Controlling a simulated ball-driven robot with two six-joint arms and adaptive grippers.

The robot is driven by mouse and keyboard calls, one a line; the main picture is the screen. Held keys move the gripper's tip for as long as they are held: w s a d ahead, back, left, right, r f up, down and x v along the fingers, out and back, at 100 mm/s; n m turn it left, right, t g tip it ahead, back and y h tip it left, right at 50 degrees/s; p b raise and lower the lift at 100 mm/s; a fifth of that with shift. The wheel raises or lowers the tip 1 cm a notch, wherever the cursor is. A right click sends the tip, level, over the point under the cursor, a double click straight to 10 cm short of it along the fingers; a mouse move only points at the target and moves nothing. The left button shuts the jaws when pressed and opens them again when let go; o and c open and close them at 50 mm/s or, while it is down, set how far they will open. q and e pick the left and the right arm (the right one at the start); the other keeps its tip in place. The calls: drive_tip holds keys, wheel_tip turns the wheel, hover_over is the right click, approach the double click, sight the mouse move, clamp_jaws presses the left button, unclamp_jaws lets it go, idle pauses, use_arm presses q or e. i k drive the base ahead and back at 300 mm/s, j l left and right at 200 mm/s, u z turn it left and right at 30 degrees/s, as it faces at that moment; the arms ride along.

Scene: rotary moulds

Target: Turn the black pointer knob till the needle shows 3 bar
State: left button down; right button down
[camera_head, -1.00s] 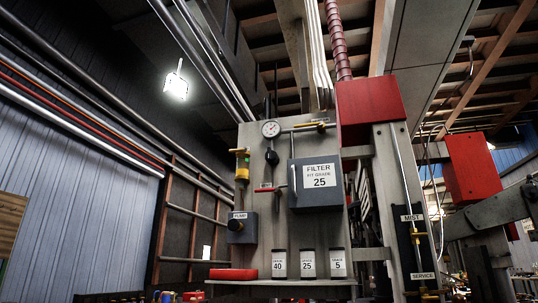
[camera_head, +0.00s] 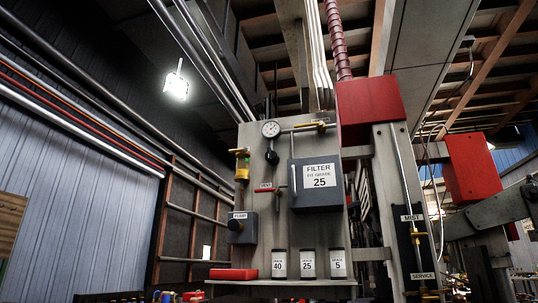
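A round white-faced gauge (camera_head: 270,129) sits at the top of the grey panel; its needle is too small to read. A black knob (camera_head: 272,157) hangs on a stem just below the gauge. Another dark round knob (camera_head: 235,225) is on the box labelled PUMP at the panel's lower left. I cannot tell from this view which of them is the pointer knob. Neither of my grippers shows.
A grey box labelled FILTER 25 (camera_head: 317,184) is on the panel, with a red VENT handle (camera_head: 268,189) beside it. The shelf (camera_head: 230,283) holds a red box (camera_head: 233,274) and canisters marked 40, 25 and 5 (camera_head: 308,263). A column labelled MIST and SERVICE (camera_head: 418,245) stands right.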

sight(270, 155)
drive_tip(key=i+j, duration=0.15)
drive_tip(key=j, duration=0.25)
drive_tip(key=i+j, duration=0.15)
drive_tip(key=j, duration=0.25)
drive_tip(key=i+j+z, duration=0.1)
drive_tip(key=j, duration=0.35)
drive_tip(key=i+j, duration=0.15)
drive_tip(key=j, duration=0.25)
drive_tip(key=i+j+z, duration=0.1)
drive_tip(key=j, duration=0.35)
